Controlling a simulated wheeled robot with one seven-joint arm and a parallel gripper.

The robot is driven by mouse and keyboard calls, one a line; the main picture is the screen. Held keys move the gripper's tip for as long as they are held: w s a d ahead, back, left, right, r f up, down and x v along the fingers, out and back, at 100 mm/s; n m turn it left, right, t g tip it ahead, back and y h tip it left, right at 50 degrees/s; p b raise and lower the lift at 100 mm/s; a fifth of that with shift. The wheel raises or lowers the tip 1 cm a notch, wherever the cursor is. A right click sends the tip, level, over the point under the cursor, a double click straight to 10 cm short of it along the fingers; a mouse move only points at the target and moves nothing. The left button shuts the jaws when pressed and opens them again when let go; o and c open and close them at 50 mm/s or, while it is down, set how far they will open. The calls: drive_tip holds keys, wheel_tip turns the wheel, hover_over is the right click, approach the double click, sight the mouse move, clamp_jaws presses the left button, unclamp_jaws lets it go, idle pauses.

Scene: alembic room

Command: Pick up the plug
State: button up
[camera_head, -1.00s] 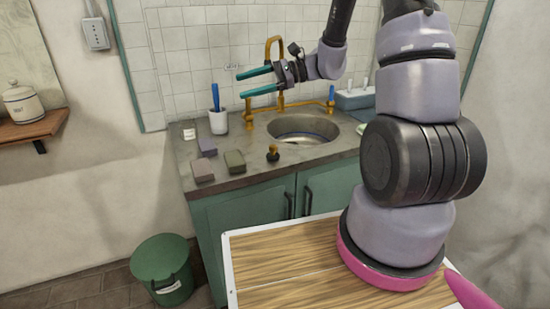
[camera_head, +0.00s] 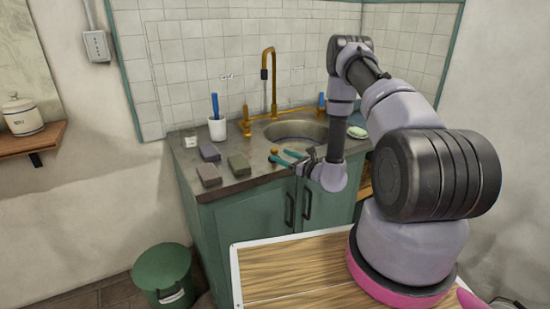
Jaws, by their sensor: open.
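The plug (camera_head: 274,151) is small, with a round brass-coloured knob on top. It stands on the grey counter near the front edge, left of the sink basin; its lower part is largely hidden by my gripper. My gripper (camera_head: 277,154) has two teal fingers, open and pointing left, low over the counter's front edge. The fingertips are at the plug in the picture. I cannot tell whether the plug is between them or just behind them, or whether they touch it.
Several dark blocks (camera_head: 209,152) lie on the counter (camera_head: 236,184) left of the plug. A white cup (camera_head: 217,128) with a blue-handled brush stands behind them. The sink (camera_head: 296,131) and brass tap (camera_head: 270,80) are behind my gripper. A green bin (camera_head: 163,272) stands on the floor.

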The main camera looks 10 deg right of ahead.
sight(272, 149)
drive_tip(key=x, duration=0.8)
drive_tip(key=shift+w+r, duration=0.25)
clamp_jaws()
